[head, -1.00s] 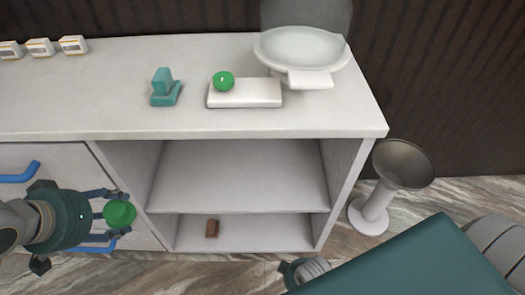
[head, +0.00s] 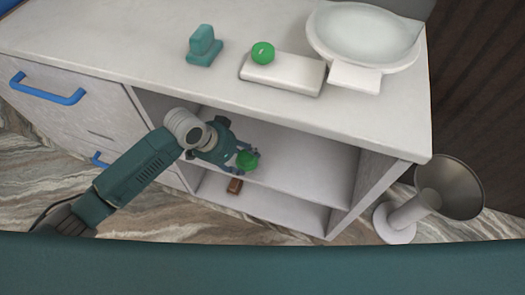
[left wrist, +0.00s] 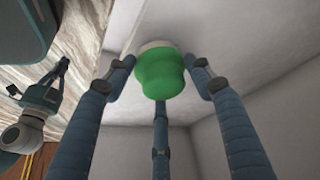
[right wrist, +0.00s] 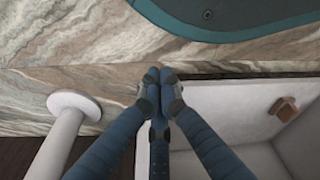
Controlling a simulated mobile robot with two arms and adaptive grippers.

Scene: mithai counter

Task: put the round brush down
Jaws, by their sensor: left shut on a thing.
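The round brush (head: 248,161) has a green, rounded handle. In the left wrist view the brush (left wrist: 165,82) shows its green handle and a pale bottom part beyond it. My left gripper (head: 242,157) is shut on the handle, with its fingers around it. It is at the open front of the counter's upper shelf (head: 290,155). Whether the brush touches the shelf board cannot be told.
The counter top (head: 130,50) holds a teal stamp-like thing (head: 204,47), a white block (head: 283,73) with a green ball (head: 263,53), and a white basin (head: 360,35). A brown block (head: 234,186) lies on the lower shelf. A funnel-topped stand (head: 445,190) is on the floor at right.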

